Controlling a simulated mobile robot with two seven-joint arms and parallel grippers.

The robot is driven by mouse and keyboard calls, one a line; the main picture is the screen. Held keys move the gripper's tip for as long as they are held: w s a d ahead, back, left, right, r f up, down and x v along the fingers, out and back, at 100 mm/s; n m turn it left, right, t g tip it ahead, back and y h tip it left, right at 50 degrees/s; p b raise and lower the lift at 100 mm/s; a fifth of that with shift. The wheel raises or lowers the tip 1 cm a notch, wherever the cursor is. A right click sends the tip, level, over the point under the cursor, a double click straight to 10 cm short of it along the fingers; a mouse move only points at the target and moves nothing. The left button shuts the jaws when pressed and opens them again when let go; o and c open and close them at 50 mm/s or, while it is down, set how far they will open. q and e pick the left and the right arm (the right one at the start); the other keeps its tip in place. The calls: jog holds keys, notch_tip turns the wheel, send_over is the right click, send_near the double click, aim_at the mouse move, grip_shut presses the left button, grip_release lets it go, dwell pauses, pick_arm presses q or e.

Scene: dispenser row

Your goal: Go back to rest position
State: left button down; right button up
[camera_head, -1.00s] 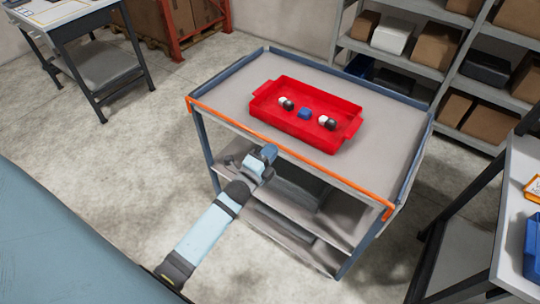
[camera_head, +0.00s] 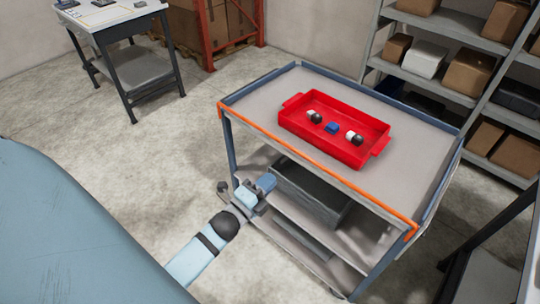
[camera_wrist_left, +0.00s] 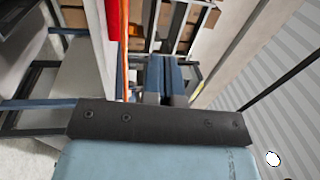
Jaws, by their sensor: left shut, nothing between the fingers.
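My left gripper (camera_head: 266,183) is in front of the cart's near left side, below its orange-edged top. It is shut and empty. In the left wrist view its closed blue fingers (camera_wrist_left: 163,77) show at the middle. My right gripper is in neither view. The red tray (camera_head: 291,121) lies on the cart top, apart from the gripper. In the tray are a small blue item (camera_head: 332,128) and two small black-and-white pairs, one on each side of it.
The cart (camera_head: 262,100) has lower shelves, with a dark bin (camera_head: 310,190) on one. Shelving with boxes (camera_head: 469,72) stands behind it at the right. A table (camera_head: 115,15) is at the back left. Open floor (camera_head: 130,170) lies left of the cart.

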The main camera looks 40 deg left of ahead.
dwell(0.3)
pick_arm(q)
jog(key=s+d+f+n+g+p, duration=0.1)
jog(key=s+d+f+n+g, duration=0.3)
jog(key=s+n, duration=0.3)
jog(key=s+d+f+n+g+h+p, duration=0.1)
jog(key=s+d+f+n+g+p, duration=0.1)
jog(key=s+d+f+n+g, duration=0.2)
jog(key=s+d+f+n, duration=0.1)
jog(key=s+d+n, duration=0.1)
jog(key=d+n, duration=0.1)
jog(key=shift+s+d+f+n+g, duration=0.2)
jog(key=shift+s+f+n+g, duration=0.15)
jog(key=shift+n, duration=0.55)
